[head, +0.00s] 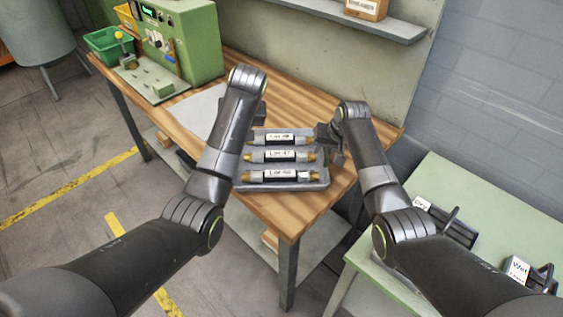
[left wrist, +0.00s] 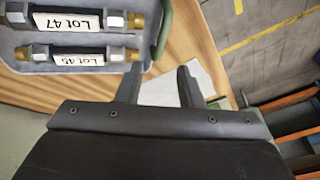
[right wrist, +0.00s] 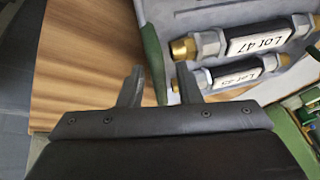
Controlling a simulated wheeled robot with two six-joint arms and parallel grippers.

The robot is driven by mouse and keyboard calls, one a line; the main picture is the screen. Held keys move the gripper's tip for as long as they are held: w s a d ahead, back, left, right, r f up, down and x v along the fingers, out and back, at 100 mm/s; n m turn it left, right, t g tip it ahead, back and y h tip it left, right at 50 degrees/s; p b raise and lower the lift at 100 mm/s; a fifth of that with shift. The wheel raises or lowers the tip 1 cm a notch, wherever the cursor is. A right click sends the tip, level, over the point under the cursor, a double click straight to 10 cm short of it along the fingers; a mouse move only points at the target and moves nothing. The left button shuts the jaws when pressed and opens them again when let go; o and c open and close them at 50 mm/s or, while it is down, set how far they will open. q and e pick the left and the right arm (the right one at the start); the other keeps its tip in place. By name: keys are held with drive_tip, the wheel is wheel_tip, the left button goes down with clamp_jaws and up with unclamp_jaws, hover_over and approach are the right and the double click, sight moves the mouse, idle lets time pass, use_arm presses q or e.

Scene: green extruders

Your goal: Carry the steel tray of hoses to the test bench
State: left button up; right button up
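The grey steel tray (head: 315,186) lies on the wooden-topped bench (head: 293,217) and holds three hoses with brass-coloured ends and white lot labels, one reading Lot 47 (head: 281,156). A green handle shows at the tray's end in the left wrist view (left wrist: 163,32) and another in the right wrist view (right wrist: 151,45). My left gripper (left wrist: 159,80) is open and empty, just short of its handle; in the head view my arm mostly hides it. My right gripper (right wrist: 157,80) is open and empty, close to its handle but not around it. No bench is labelled as the test bench.
A green machine (head: 192,42) and a green bin (head: 108,44) stand at the bench's far left. A pale green table (head: 437,177) at the right bears dark holders labelled Dry (head: 422,203) and Wet (head: 518,268). A shelf (head: 385,24) with a box is on the back panel.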

drive_tip(key=shift+r, duration=0.1)
use_arm(q)
drive_tip(key=shift+v, duration=0.95)
use_arm(e)
drive_tip(key=v, duration=1.1)
drive_tip(key=shift+s+r, duration=0.15)
drive_tip(key=shift+r, duration=0.2)
drive_tip(key=shift+d, duration=0.15)
